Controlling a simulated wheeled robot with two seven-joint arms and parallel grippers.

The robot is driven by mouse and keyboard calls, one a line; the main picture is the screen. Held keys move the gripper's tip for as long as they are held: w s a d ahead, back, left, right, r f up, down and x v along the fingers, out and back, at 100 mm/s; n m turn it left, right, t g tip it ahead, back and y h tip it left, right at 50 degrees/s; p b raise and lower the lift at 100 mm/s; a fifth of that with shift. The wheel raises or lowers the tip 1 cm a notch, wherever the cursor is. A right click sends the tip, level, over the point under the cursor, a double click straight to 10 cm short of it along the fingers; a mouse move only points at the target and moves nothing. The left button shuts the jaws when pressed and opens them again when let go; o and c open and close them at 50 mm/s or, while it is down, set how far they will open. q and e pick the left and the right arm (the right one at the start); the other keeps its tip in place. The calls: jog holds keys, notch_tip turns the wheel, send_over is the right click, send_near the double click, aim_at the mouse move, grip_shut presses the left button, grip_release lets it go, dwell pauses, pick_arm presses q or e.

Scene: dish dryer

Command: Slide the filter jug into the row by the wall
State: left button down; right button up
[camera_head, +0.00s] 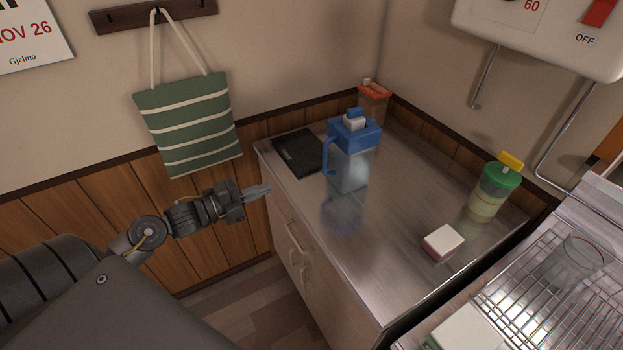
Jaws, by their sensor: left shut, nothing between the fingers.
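The filter jug (349,167) stands upright on the steel counter (400,215). It has a clear body, a blue lid and a blue handle on its left side. A clear canister with an orange lid (373,105) stands behind it in the back corner by the wall. My left gripper (268,188) is shut and empty, near the counter's left edge. It is to the left of the jug and apart from it. My right gripper does not show.
A black flat object (299,152) lies left of the jug by the wall. A green-lidded container (494,190) stands at the right, and a white-topped block (442,242) lies nearer the front. A wire rack (540,310) holds a glass (577,262). The counter's middle is clear.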

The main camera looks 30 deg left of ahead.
pick_arm(q)
jog(key=shift+m+h, duration=0.5)
jog(key=shift+m, duration=0.1)
jog(key=p+x, duration=0.1)
jog(key=x, duration=0.3)
jog(key=r+p+x, duration=0.1)
jog(key=x, duration=0.3)
jog(key=d+p+x, duration=0.1)
jog(key=x, duration=0.4)
jog(key=shift+s+d+r, duration=0.1)
jog(key=shift+s+r, duration=0.15)
jog(key=shift+s, duration=0.05)
jog(key=shift+w+d, duration=0.3)
jog(key=shift+w, duration=0.1)
jog(key=shift+f, duration=0.1)
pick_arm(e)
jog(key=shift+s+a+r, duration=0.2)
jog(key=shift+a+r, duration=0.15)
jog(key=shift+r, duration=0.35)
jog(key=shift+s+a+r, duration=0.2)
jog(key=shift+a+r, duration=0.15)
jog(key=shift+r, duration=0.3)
pick_arm(q)
jog(key=shift+w+d, duration=0.1)
